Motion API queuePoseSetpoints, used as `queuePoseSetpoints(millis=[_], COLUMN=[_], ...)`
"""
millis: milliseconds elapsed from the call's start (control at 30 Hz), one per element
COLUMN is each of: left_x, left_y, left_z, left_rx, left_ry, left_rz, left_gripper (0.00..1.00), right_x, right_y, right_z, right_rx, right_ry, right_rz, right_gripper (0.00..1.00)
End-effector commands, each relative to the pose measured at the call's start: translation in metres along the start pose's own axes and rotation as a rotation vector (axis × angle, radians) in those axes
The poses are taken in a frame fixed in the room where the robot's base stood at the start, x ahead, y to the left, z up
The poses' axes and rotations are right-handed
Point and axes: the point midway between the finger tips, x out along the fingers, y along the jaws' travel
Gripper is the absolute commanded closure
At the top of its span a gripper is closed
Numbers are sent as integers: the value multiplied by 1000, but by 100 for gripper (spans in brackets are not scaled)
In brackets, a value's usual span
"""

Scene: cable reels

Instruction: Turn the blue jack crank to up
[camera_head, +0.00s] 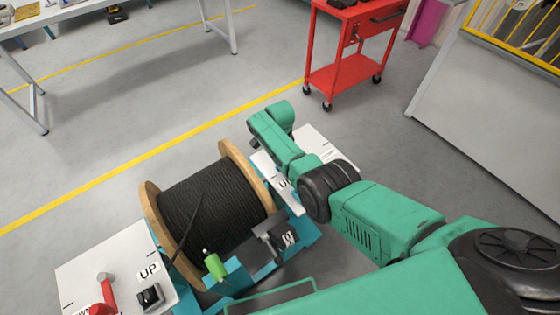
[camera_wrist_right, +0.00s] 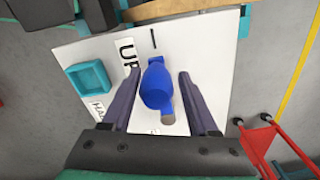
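The blue jack crank (camera_wrist_right: 156,88) is on a white panel (camera_wrist_right: 215,95) in the right wrist view. Its rounded blue handle lies toward the black tick mark near the UP label (camera_wrist_right: 127,52), and a grey end shows below it. My right gripper (camera_wrist_right: 158,75) is open, with one dark finger on each side of the blue handle. Gaps show between the fingers and the handle. In the head view my right arm covers the right panel (camera_head: 318,150), so the crank and the fingertips are hidden there. My left gripper is in neither view.
A black cable reel (camera_head: 215,205) with wooden flanges stands between two white panels. The left panel (camera_head: 105,255) carries a red crank (camera_head: 107,290) and its own UP label. A red cart (camera_head: 345,75) stands beyond, with open floor between.

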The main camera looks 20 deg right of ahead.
Motion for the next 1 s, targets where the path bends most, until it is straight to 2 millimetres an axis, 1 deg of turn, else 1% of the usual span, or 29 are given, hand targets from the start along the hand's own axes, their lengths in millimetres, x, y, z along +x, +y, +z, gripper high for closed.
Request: queuePoseSetpoints(millis=[300,367,433,567,700,900,1000], left_x=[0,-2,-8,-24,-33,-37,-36], left_y=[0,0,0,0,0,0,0], left_z=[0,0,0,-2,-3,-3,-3], left_rx=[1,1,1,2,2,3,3], left_ry=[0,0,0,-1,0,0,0], left_rz=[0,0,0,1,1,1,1], left_gripper=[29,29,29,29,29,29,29], right_x=[1,-2,-10,-36,-67,-110,-127], right_y=[2,2,2,2,1,0,0], right_z=[1,2,2,2,2,1,1], right_rx=[-2,-2,-2,-1,-2,-1,-2], right_ry=[-3,-3,-4,-5,-6,-4,-4], right_rz=[6,6,5,5,3,2,3], right_gripper=[29,29,29,29,29,29,29])
